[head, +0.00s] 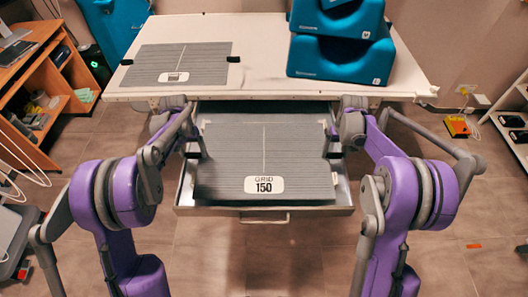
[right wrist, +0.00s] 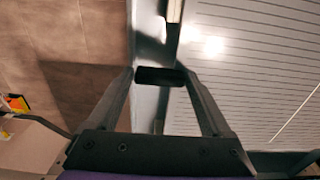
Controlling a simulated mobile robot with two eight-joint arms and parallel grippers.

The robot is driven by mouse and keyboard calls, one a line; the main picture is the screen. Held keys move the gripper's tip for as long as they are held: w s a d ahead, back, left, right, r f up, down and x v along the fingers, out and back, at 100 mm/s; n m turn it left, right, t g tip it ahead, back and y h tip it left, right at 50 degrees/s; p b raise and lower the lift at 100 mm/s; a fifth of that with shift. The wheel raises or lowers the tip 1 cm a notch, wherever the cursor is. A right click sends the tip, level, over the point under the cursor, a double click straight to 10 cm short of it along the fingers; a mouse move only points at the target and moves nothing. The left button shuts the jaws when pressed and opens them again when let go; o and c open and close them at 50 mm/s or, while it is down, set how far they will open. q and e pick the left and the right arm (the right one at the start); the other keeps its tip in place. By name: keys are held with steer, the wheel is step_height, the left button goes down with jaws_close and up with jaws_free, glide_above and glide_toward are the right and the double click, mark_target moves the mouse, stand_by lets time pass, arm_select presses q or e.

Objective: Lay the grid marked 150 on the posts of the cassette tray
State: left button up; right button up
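The grid marked 150 (head: 264,160) is a grey lined plate with a white label and a pale centre line. It is level over the open cassette tray (head: 343,197) and covers most of it. The posts are hidden, and I cannot tell whether the grid touches them. My left gripper (head: 194,152) is at the grid's left black tab and appears shut on it. My right gripper (head: 333,154) is at the right tab. In the right wrist view, my right gripper's fingers (right wrist: 160,76) close on the black tab beside the tray wall.
A second grey grid (head: 190,58) lies on the white table (head: 262,40) above the tray; its label is unreadable. Blue cushions (head: 340,60) are stacked at the table's right. A wooden desk (head: 45,80) stands at left, shelves (head: 510,120) at right. Floor in front is clear.

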arm_select(q)
steer(key=shift+o, duration=1)
steer(key=shift+r, duration=0.2)
arm_select(e)
steer(key=shift+o, duration=1)
steer(key=shift+r, duration=0.2)
arm_select(q)
steer(key=shift+w, duration=0.1)
arm_select(e)
steer(key=shift+w, duration=0.1)
steer(key=shift+r, duration=0.15)
arm_select(q)
step_height(320, 180, up, 12)
arm_select(e)
step_height(320, 180, up, 12)
